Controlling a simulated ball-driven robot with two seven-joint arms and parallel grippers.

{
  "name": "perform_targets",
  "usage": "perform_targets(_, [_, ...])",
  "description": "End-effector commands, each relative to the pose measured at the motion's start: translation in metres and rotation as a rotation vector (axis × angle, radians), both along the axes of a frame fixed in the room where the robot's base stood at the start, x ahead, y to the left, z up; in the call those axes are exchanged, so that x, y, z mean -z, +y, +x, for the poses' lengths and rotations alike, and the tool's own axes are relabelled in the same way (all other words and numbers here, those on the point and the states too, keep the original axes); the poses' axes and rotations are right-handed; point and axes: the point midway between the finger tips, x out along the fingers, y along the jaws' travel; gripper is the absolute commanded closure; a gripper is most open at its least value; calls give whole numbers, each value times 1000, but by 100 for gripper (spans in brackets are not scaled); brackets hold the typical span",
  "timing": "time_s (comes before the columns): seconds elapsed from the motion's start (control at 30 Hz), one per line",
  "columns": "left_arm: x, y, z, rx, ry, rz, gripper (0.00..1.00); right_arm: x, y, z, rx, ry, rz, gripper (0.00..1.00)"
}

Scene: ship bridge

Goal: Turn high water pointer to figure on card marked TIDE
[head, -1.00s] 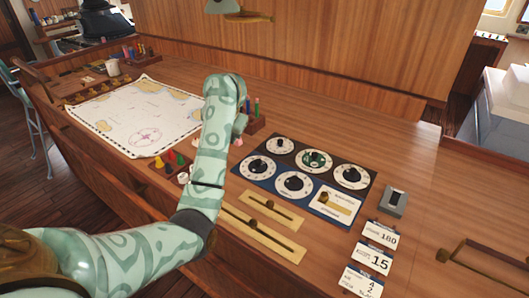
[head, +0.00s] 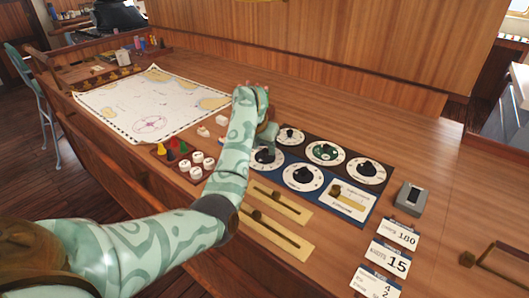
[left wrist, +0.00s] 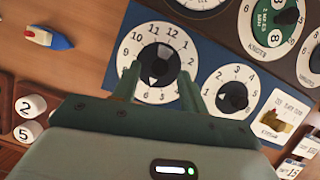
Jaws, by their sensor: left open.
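A white hour dial (left wrist: 143,94) shows in the left wrist view, its black knob (left wrist: 160,52) carrying a white mark. Figures from 10 round to 3 are readable; the lower part is hidden by my gripper. In the head view this dial (head: 262,163) is partly behind my arm. My left gripper (left wrist: 158,76) is open, one finger on each side of the knob, over the dial face; I cannot tell whether they touch it. It also shows in the head view (head: 266,139). The lowest card (head: 376,283) has small, unreadable wording; its figures look like 4 and 2. My right gripper is out of view.
Neighbouring dials (head: 303,177) sit close on the panel, with brass sliders (head: 277,230) in front. Cards reading 180 (head: 399,235) and 15 (head: 390,260) lie at the right.

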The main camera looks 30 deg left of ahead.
Motion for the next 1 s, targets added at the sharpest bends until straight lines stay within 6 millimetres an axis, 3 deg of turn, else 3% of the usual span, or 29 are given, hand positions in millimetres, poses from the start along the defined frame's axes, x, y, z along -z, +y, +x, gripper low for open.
perform_targets(0.37, [8,1,4,-1,-2,0,57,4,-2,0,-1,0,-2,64])
perform_targets(0.4, [8,1,4,-1,-1,0,60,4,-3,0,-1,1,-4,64])
perform_targets(0.53, [8,1,4,-1,-1,0,96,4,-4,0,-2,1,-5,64])
perform_targets(0.57, [8,1,4,-1,-1,0,100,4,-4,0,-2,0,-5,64])
perform_targets(1.0, [9,-2,4,-72,1,-2,100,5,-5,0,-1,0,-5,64])
